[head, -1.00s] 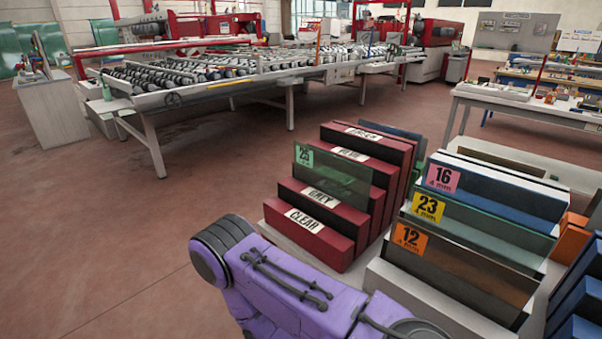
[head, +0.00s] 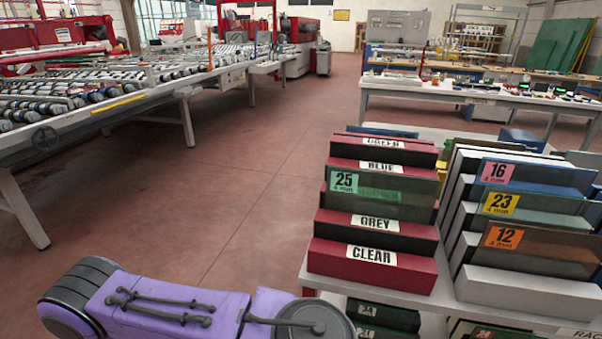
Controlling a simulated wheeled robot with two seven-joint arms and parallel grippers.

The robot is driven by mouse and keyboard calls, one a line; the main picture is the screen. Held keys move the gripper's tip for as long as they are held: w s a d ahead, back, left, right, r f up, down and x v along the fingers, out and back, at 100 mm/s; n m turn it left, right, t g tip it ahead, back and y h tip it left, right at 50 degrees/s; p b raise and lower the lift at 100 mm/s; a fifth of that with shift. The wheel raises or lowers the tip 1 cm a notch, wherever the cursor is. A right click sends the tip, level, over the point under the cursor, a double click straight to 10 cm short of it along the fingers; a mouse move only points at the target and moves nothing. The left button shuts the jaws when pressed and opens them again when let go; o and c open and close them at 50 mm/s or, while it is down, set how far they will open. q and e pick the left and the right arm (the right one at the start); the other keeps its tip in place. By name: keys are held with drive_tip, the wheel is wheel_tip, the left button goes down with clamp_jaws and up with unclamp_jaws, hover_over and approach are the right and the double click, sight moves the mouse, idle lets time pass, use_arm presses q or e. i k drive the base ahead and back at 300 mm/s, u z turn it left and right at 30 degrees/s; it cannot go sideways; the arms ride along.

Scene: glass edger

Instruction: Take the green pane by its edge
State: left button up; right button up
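A dark green see-through pane with a green "25" tag (head: 391,204) stands upright in the red slotted rack (head: 362,265), between the blocks marked BLUE and GREY. Another greenish pane with a yellow "23" tag (head: 548,212) stands in the rack to the right, between a blue pane tagged "16" (head: 552,174) and a grey-brown pane tagged "12" (head: 560,251). I cannot tell from the picture alone which is meant. Part of my purple arm crosses the bottom left, apart from the racks. Neither gripper shows.
The racks stand on a light tabletop (head: 437,303) with dark numbered blocks (head: 382,313) below it. A long roller table (head: 125,105) stands at the left. A white workbench (head: 470,93) stands behind the racks. The reddish floor between is clear.

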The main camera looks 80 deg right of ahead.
sight(408, 198)
drive_tip(key=z, duration=0.1)
drive_tip(key=i, duration=0.35)
drive_tip(key=z, duration=3.55)
